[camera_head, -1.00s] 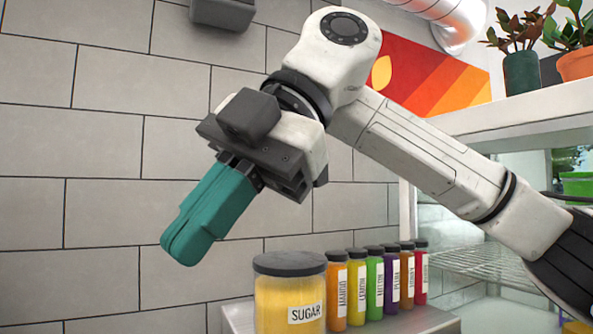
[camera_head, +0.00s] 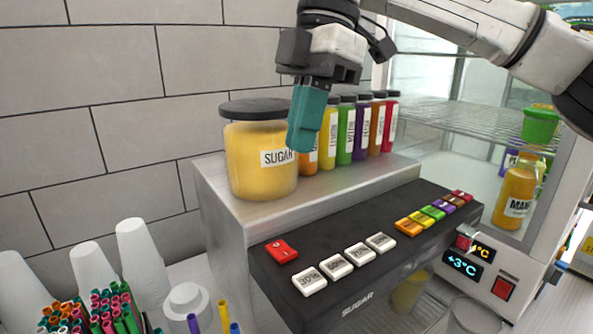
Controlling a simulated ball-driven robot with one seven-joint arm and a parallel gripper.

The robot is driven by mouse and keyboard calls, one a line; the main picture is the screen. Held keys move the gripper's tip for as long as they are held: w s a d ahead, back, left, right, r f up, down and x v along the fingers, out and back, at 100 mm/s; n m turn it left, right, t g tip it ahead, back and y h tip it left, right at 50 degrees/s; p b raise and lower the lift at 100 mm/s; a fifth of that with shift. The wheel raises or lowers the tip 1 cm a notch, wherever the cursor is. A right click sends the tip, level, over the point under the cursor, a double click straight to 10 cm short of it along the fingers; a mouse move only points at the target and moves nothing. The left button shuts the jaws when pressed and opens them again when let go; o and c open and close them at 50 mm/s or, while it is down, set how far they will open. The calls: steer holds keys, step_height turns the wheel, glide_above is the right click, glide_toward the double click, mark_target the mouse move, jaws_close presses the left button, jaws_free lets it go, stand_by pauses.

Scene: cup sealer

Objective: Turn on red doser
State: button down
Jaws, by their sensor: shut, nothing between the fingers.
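A black control panel (camera_head: 340,240) slopes along the front of the metal dispenser. A row of small coloured buttons lies at its right end, with a red button (camera_head: 462,196) farthest right. A larger red button (camera_head: 281,251) with a white mark is at the panel's left end, left of several white percent buttons (camera_head: 345,266). A red bottle (camera_head: 390,118) stands last in the row of coloured bottles on top. My gripper (camera_head: 301,147) has teal fingers, shut and empty, pointing down. In the picture it overlaps the sugar jar's right side and the orange bottle, above the panel and apart from its buttons.
The sugar jar (camera_head: 257,165) and bottles stand on the dispenser top. White cups (camera_head: 142,262) and coloured straws (camera_head: 110,312) are at lower left. A fridge (camera_head: 520,190) with a temperature display stands at right. The space above the panel is clear.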

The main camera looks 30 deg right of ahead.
steer(key=p, duration=0.2)
glide_above(288, 254)
steer(key=f, duration=1.1)
steer(key=shift+w+d, duration=0.25)
steer(key=shift+d, duration=0.05)
steer(key=shift+f+p, duration=0.3)
steer(key=shift+f, duration=0.5)
steer(key=b, duration=0.1)
steer(key=f+t+b, duration=0.1)
steer(key=b, duration=0.1)
steer(key=shift+s+f, duration=0.2)
steer(key=shift+s, duration=0.05)
steer(key=shift+r, duration=0.4)
steer(key=shift+w, duration=0.15)
steer(key=shift+w+r+p, duration=0.2)
steer(key=shift+w+p, duration=0.15)
steer(key=shift+w, duration=0.3)
